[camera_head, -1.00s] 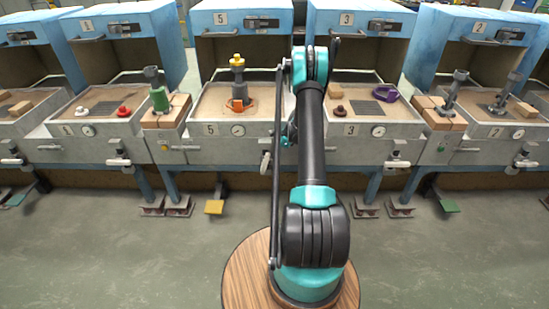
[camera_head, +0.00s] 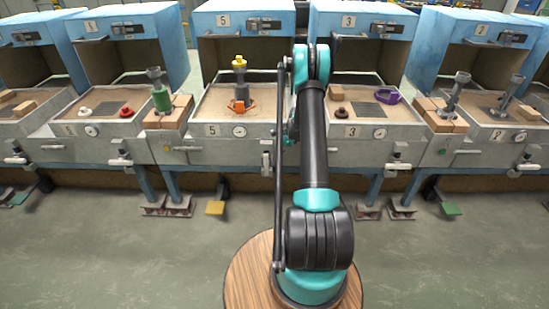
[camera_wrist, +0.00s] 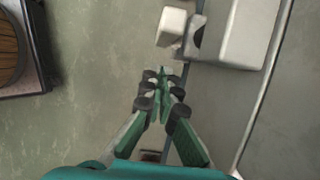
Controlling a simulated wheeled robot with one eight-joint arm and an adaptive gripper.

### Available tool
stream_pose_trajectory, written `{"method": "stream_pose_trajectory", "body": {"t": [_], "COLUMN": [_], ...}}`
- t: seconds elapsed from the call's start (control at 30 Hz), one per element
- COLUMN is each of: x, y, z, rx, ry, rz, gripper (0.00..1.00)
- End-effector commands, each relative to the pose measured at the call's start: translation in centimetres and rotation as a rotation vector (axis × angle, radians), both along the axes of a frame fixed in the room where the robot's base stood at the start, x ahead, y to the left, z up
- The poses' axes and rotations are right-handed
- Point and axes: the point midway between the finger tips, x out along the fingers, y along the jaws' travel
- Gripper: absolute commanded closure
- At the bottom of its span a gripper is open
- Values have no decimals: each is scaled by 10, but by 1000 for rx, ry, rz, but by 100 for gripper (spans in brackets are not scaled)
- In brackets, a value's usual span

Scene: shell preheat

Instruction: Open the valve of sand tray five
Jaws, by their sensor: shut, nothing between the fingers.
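Sand tray five (camera_head: 190,129) stands at the middle left in the head view, with the number 5 and a round gauge on its front. Its valve (camera_head: 266,158) hangs under the tray's front right end, just left of my arm, with its pale handle pointing down. In the wrist view a pale valve part (camera_wrist: 172,26) with a dark joint shows at the top. My gripper (camera_wrist: 159,72) is shut and empty, below and slightly left of that part in the picture, apart from it. The head view hides my gripper behind my arm.
Tray three (camera_head: 372,147) stands on the right, with its own valve (camera_head: 397,164) below. A yellow pedal (camera_head: 215,208) is on the floor below tray five. The floor in front of the trays is clear.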

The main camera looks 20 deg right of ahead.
Motion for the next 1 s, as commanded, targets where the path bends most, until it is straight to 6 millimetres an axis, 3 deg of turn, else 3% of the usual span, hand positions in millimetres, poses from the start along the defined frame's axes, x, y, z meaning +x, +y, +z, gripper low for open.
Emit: {"method": "stream_pose_trajectory", "body": {"t": [0.4,0.7,0.87,1.0], "x": [-7,-8,-15,-33], "y": [-22,-26,-19,1], "z": [79,97,110,141], "rx": [-3,-4,-19,-64], "ry": [2,1,-18,-67], "rz": [-3,-2,42,164], "gripper": [100,100,100,100]}}
